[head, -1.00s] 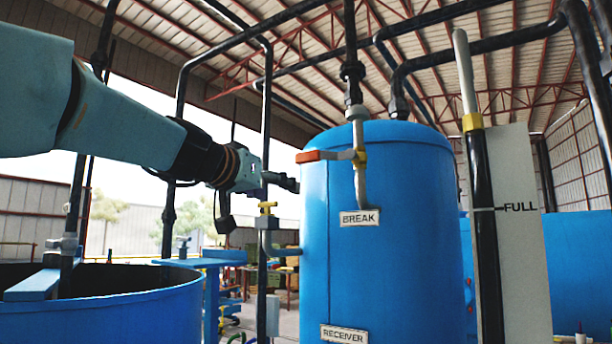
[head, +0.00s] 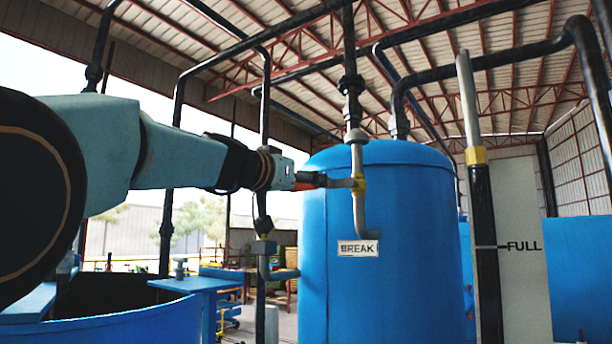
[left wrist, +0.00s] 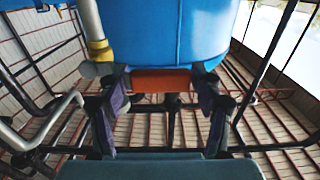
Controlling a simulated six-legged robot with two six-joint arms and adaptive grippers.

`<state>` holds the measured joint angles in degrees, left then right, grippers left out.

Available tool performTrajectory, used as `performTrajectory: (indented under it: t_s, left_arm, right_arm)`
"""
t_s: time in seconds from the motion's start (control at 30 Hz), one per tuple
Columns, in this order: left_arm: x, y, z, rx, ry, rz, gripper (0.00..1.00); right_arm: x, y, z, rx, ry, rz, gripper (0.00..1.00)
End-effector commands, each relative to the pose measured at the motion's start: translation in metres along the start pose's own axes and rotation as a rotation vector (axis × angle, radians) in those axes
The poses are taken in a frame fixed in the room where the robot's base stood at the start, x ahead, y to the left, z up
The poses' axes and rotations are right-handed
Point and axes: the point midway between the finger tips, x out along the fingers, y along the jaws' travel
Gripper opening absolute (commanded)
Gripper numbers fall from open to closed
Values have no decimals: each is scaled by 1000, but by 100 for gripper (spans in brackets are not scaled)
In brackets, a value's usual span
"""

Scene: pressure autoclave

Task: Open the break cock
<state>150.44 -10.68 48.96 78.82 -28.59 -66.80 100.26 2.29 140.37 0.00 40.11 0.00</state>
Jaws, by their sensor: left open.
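The break cock has a yellow valve body (head: 359,184) on a grey pipe above the white BREAK label (head: 358,248). Its handle, with an orange end (head: 302,186), lies level and points left in the head view. My left gripper (head: 316,181) is at that orange end, coming from the left. In the left wrist view, the orange handle end (left wrist: 161,82) sits between the two dark fingers of my open left gripper (left wrist: 161,88). Whether a finger touches it I cannot tell. The fingers hide part of the handle in the head view. My right gripper is not in view.
The blue receiver tank (head: 395,270) stands right behind the cock. A FULL level board (head: 520,200) with a black tube is at the right. An open blue vessel (head: 150,328) is at the lower left.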

Motion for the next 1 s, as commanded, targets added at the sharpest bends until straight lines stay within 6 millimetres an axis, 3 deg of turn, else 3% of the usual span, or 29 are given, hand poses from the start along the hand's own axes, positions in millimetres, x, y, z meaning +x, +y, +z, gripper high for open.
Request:
performTrajectory:
  t_s: [0.4,1.0]
  left_arm:
    - [6,0,1,0,0,0,66]
    - [5,0,1,-1,0,-1,16]
  right_arm:
    - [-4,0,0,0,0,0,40]
    - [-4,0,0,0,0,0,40]
